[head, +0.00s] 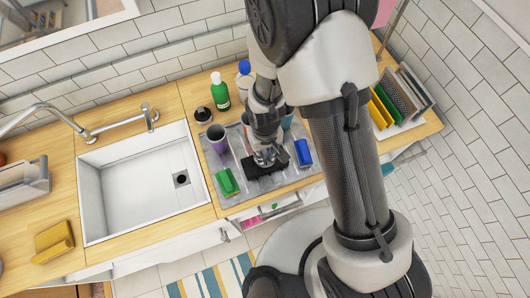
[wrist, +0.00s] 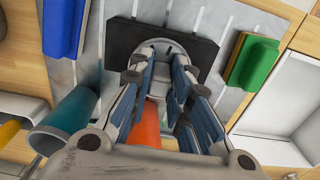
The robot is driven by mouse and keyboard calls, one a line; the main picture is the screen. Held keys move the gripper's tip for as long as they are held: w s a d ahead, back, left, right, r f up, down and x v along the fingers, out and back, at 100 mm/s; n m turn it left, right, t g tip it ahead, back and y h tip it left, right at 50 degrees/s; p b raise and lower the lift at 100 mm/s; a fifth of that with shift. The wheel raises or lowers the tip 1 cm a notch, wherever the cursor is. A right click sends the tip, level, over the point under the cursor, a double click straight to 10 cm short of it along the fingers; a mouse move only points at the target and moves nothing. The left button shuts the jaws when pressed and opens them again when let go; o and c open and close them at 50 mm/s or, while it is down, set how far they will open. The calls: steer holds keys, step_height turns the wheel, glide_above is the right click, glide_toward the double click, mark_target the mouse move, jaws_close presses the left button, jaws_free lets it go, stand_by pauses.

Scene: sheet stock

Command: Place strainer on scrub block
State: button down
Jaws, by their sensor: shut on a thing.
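The strainer is a round silver piece, seen in the head view (head: 263,159) and in the wrist view (wrist: 180,42). My gripper (head: 266,148) is shut on it, with its blue-padded fingers (wrist: 164,68) pointing down at it. A flat black block (head: 254,170), which looks like the scrub block, lies under the strainer and also shows in the wrist view (wrist: 122,38). The strainer appears over the block's middle. I cannot tell whether they touch. My fingers partly hide the strainer.
A green block (head: 227,182) and a blue block (head: 303,152) lie on either side on the grey ribbed tray (head: 245,192). A purple cup (head: 217,139), a teal cup (wrist: 68,118) and an orange thing (wrist: 150,128) stand close behind. The sink (head: 140,185) is left.

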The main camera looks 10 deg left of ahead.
steer(key=shift+w+f, duration=0.1)
steer(key=shift+f, duration=0.5)
steer(key=shift+f, duration=0.15)
steer(key=c, duration=1.5)
jaws_free()
